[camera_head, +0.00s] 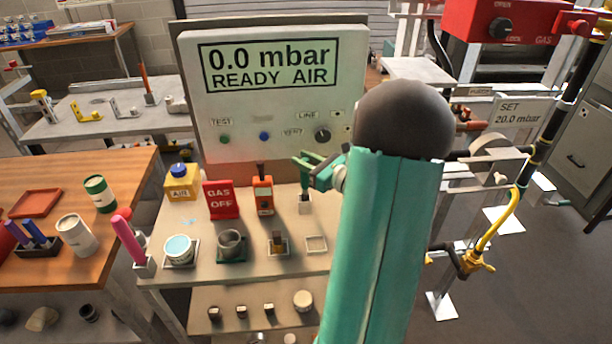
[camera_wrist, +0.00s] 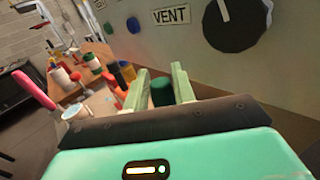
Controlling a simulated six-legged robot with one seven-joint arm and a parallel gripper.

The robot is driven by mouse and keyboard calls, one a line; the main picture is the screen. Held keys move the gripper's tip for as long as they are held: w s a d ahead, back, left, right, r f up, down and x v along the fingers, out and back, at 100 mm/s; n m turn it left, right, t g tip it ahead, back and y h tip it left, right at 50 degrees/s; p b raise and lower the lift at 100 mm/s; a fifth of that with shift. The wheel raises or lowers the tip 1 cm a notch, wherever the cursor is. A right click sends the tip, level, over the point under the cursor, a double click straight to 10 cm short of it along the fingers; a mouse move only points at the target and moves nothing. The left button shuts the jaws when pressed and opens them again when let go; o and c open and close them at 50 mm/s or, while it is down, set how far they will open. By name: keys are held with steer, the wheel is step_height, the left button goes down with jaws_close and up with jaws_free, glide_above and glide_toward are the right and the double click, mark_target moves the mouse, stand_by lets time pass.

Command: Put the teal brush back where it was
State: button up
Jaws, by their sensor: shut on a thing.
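My gripper (camera_head: 306,160) is in front of the lower part of the display panel, above the back right of the grey bench. In the wrist view, my gripper (camera_wrist: 160,85) has its two pale green fingers on either side of a dark green-teal round end, which I take to be the teal brush (camera_wrist: 161,93). The rest of the brush is hidden by the gripper body. In the head view the brush is too small to make out for sure. Below the gripper is a small grey holder (camera_head: 305,206). A square empty frame (camera_head: 316,244) lies at the bench's front right.
The panel (camera_head: 275,110) with its knob (camera_head: 322,135) stands close behind my gripper.

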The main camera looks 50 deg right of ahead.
mark_target(305, 181)
steer(key=shift+a+f, duration=0.3)
steer(key=shift+f, duration=0.05)
steer(key=shift+d+f, duration=0.15)
steer(key=shift+f, duration=1.45)
steer(key=shift+f, duration=0.1)
steer(key=o, duration=1)
